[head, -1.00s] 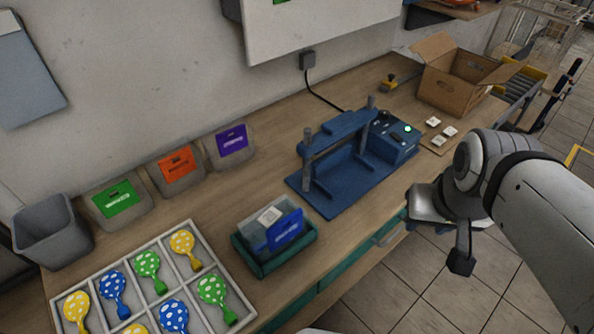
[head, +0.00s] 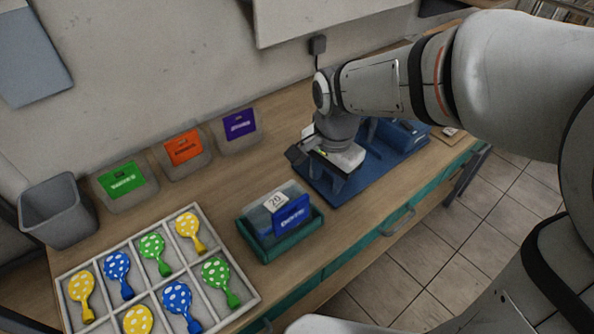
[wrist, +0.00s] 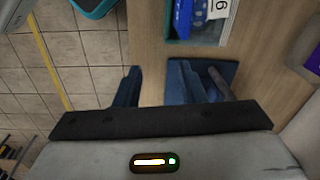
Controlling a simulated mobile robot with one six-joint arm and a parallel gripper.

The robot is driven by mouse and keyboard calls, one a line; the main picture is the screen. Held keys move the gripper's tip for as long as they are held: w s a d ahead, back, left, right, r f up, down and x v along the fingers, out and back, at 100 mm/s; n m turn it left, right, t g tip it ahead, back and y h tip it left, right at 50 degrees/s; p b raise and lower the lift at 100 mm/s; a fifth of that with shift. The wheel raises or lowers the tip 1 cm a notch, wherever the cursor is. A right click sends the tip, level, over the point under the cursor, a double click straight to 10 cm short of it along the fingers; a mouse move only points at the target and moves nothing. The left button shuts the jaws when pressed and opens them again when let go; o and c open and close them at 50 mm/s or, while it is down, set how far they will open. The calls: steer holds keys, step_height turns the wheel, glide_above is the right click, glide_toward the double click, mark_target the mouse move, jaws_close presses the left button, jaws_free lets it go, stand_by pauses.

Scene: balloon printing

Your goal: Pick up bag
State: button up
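A clear bag (head: 264,212) with a blue label (head: 292,214) stands in a small green tray (head: 274,252) on the bench, beside a white number card (head: 275,201). Part of the bag's blue label (wrist: 183,18) shows at the top of the wrist view. My gripper (head: 318,172) is over the near left part of the blue press, behind and right of the tray and apart from the bag. Its two dark fingers stand apart in the wrist view (wrist: 158,88) with nothing between them. Much of the press is hidden behind my arm.
Grey bins with green (head: 122,180), orange (head: 184,148) and purple (head: 240,125) labels stand along the wall, beside an empty grey bin (head: 62,228). A white divided tray (head: 208,284) holds balloons at front left. The blue press (head: 345,188) is close under my gripper.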

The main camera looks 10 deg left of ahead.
steer(key=m, duration=0.2)
glide_above(302, 197)
step_height(302, 197, down, 3)
steer(key=shift+d+g, duration=0.1)
steer(key=shift+g, duration=0.2)
step_height(302, 197, down, 8)
steer(key=shift+r+p, duration=0.25)
steer(key=shift+p, duration=0.5)
steer(key=shift+c, duration=0.4)
jaws_close()
